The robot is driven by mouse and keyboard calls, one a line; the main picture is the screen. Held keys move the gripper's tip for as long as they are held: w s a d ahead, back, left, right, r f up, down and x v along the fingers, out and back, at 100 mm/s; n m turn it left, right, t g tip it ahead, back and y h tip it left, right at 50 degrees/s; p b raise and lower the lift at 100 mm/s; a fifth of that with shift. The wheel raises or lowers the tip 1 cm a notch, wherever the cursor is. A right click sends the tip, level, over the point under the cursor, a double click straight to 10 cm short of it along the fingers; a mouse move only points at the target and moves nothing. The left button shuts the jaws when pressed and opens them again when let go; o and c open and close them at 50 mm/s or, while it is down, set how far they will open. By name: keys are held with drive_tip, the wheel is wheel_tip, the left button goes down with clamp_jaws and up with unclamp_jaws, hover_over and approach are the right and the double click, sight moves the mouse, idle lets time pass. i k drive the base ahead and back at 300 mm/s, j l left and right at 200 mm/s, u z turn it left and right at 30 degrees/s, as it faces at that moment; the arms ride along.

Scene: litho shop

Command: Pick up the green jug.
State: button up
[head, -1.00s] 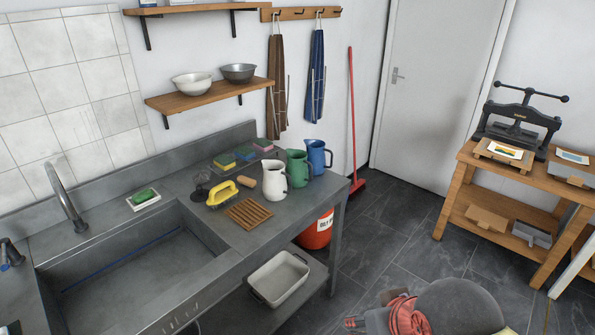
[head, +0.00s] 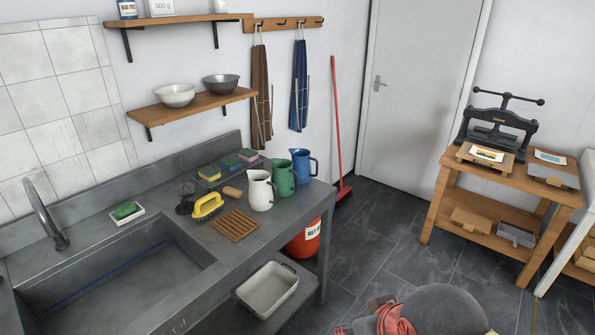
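The green jug (head: 283,180) stands upright near the right end of the grey sink counter (head: 262,223). A white jug (head: 260,192) is close on its left and partly overlaps it in this view. A blue jug (head: 300,163) stands close behind it on the right. The green jug's handle is on its right side, in front of the blue jug. My gripper cannot be made out; only parts of my arm show at the bottom edge, well away from the jugs.
A shelf (head: 195,104) with bowls hangs above. A red bucket (head: 303,241) and a white tub (head: 268,290) are below the counter. Dark floor is clear towards the door.

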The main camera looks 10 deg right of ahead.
sight(283, 176)
drive_tip(key=i+z, duration=0.65)
drive_tip(key=i+j+z, duration=0.15)
drive_tip(key=i+z, duration=0.2)
drive_tip(key=i, duration=0.05)
